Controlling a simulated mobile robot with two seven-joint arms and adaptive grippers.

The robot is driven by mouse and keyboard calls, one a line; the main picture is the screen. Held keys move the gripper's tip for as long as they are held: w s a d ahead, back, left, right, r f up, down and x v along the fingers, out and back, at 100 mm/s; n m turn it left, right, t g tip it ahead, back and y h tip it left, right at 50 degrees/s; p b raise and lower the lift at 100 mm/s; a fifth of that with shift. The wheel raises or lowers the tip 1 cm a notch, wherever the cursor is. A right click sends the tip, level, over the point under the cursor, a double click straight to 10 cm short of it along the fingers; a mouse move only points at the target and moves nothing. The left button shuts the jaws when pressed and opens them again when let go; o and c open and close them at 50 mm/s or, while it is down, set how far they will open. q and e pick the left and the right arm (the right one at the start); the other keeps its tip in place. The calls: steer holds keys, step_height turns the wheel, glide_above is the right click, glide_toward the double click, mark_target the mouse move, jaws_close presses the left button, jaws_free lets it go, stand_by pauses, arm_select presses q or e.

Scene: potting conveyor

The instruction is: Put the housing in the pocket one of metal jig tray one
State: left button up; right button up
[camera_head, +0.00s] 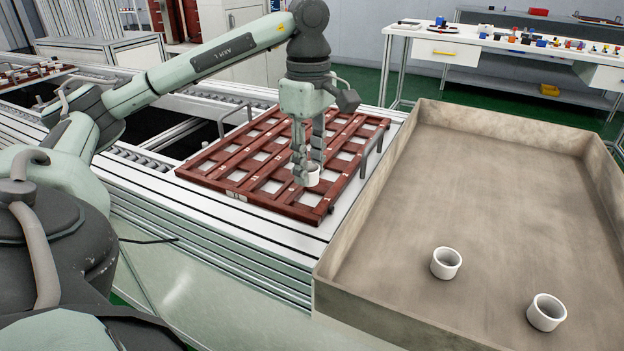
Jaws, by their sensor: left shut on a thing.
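The metal jig tray (283,206) is a red-brown frame with a grid of light square pockets, lying on the conveyor. My left gripper (306,178) points down over the tray's near right part. It is shut on a small white ring-shaped housing (313,175). The housing is at or just above the tray; I cannot tell whether it touches a pocket. The fingers hide part of the housing and the tray behind it. My right gripper is not in view.
A large grey-brown bin (470,190) stands at the right, with one white housing (446,263) and another white housing (546,312) near its front. Its raised walls border the conveyor. Metal handles (372,150) rise from the tray's sides. A workbench (440,38) stands behind.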

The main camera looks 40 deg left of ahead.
mark_target(312, 184)
arm_select(q)
steer(key=shift+w+d+f, duration=0.15)
steer(key=shift+w+f, duration=0.05)
steer(key=shift+w, duration=0.05)
steer(key=shift+f, duration=1.95)
steer(key=shift+f, duration=0.15)
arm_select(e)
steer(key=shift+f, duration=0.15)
arm_select(q)
steer(key=o, duration=1)
steer(key=shift+c, duration=0.2)
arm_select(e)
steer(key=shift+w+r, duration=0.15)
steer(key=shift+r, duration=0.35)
